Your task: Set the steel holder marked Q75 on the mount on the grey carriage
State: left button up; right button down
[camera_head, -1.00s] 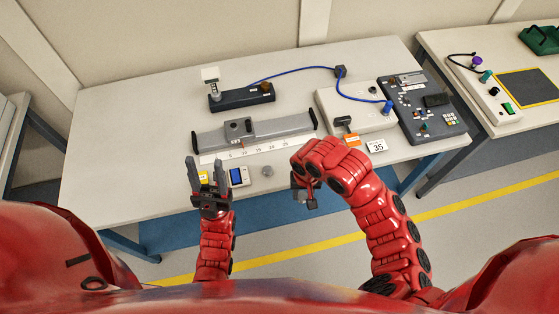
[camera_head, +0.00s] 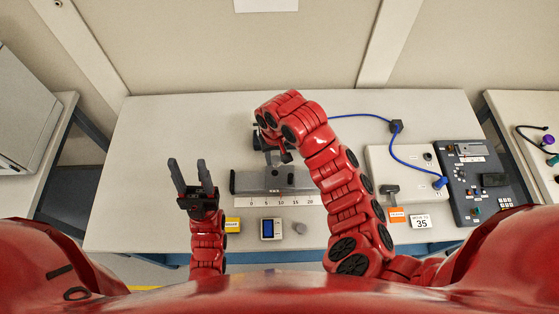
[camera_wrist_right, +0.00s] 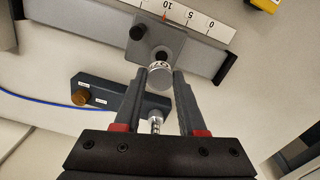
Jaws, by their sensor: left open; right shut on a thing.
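The steel holder (camera_wrist_right: 159,72) is a short bright cylinder marked Q75. My right gripper (camera_wrist_right: 160,82) is shut on it in the right wrist view. The grey carriage (camera_wrist_right: 172,28) sits on the rail just beyond the holder, with a black knob and a dark round mount (camera_wrist_right: 162,52). The holder overlaps the mount's near edge in this view; I cannot tell whether they touch. In the head view the carriage (camera_head: 275,179) shows below my right gripper (camera_head: 272,153), whose hand hides the holder. My left gripper (camera_head: 189,178) is open and empty, left of the rail.
A dark block (camera_wrist_right: 98,92) with a brass knob lies beside the rail. A numbered scale (camera_head: 270,202) runs along the rail's front. A blue-screened device (camera_head: 270,229) stands in front. A white box (camera_head: 404,170) and dark panel (camera_head: 465,190) stand right. The left tabletop is clear.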

jog(key=shift+w+a, duration=0.2)
jog(key=shift+w, duration=0.1)
jog(key=shift+f, duration=0.2)
jog(key=shift+s+f+b, duration=0.15)
jog(key=shift+f+b, duration=0.2)
jog(key=shift+b, duration=0.1)
jog(key=b, duration=0.3)
send_over(275, 173)
notch_tip(275, 173, down, 4)
jog(key=shift+f, duration=0.15)
jog(key=shift+s+f, duration=0.15)
jog(key=shift+f, duration=0.3)
jog(key=shift+f+b, duration=0.45)
jog(key=shift+f, duration=0.15)
jog(key=shift+c, duration=2)
grip_release()
